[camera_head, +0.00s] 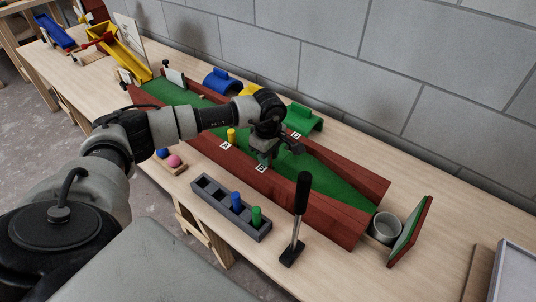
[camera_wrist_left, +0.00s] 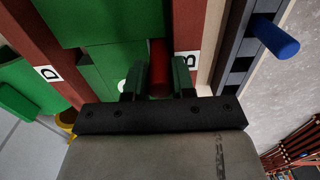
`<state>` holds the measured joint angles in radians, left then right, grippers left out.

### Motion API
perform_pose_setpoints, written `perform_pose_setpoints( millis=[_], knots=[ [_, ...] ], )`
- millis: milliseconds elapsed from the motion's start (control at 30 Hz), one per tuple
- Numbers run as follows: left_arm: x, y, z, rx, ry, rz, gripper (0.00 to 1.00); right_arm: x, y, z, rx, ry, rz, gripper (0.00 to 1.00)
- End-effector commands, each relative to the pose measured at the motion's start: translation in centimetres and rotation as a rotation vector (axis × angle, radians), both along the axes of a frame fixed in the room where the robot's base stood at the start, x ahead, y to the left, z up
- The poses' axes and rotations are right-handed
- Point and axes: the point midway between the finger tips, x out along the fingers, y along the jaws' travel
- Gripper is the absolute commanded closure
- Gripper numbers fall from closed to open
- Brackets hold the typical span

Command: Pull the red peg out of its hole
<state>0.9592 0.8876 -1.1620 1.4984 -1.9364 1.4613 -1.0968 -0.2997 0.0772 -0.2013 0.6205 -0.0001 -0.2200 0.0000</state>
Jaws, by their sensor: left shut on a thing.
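My left gripper (camera_head: 268,160) points down over the green lane of the long red-walled trough (camera_head: 325,222), close to the B label (camera_head: 262,169). In the left wrist view its two fingers (camera_wrist_left: 158,82) are shut on the red peg (camera_wrist_left: 159,66), one finger on each side. The peg lies between the fingers above the green surface (camera_wrist_left: 105,65). The gripper hides the peg in the head view. I cannot tell whether the peg's lower end is still inside its hole. My right gripper is not in view.
A grey rack (camera_head: 210,197) with a blue peg (camera_head: 236,202) and a green peg (camera_head: 257,217) stands in front of the trough. A black-handled mallet (camera_head: 300,205) stands upright to its right. A yellow peg (camera_head: 231,135) is by the A label. A grey cup (camera_head: 385,228) is at the trough's right end.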

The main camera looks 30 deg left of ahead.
Motion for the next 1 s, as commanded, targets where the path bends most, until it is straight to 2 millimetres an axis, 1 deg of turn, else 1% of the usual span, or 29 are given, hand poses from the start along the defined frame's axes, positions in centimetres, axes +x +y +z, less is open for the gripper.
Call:
perform_pose_setpoints(
  millis=[1000],
  knots=[
    [0.0, 0.0, 4.1, 0.000, -0.001, 0.000, 0.99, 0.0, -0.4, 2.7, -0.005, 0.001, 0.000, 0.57]
  ],
)
